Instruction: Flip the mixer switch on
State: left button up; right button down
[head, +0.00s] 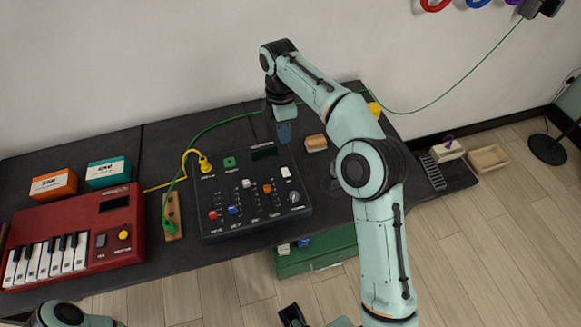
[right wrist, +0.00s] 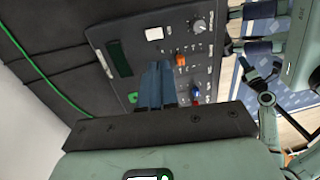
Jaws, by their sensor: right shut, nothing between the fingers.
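The mixer (head: 234,193) is a dark box on the table with coloured faders, a knob, a small dark display and a white switch (head: 285,172) near its right edge. In the right wrist view the white switch (right wrist: 154,33) shows clear of my fingers; whether it is on or off I cannot tell. My right gripper (head: 284,138) is shut and empty, pointing down over the mixer's back right part, behind the switch. Its blue fingertips (right wrist: 160,66) lie together in the right wrist view, between the display and the orange fader.
A red keyboard (head: 72,236) and orange (head: 53,184) and teal boxes (head: 107,172) stand at left. A yellow cable plug (head: 205,164) sits at the mixer's back left. A small tan block (head: 315,143) lies right of my gripper. A green cable (head: 215,124) runs behind.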

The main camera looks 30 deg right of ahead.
aim_at(287, 175)
jog(key=f+b, duration=0.1)
jog(key=f, duration=0.3)
jog(key=s+f+b, duration=0.1)
jog(key=f, duration=0.3)
jog(key=f+b, duration=0.1)
jog(key=f, duration=0.4)
jog(key=shift+s+a+b, duration=0.15)
jog(key=shift+s+b, duration=0.2)
jog(key=shift+f, duration=0.45)
jog(key=shift+s+f, duration=0.15)
jog(key=shift+f, duration=0.1)
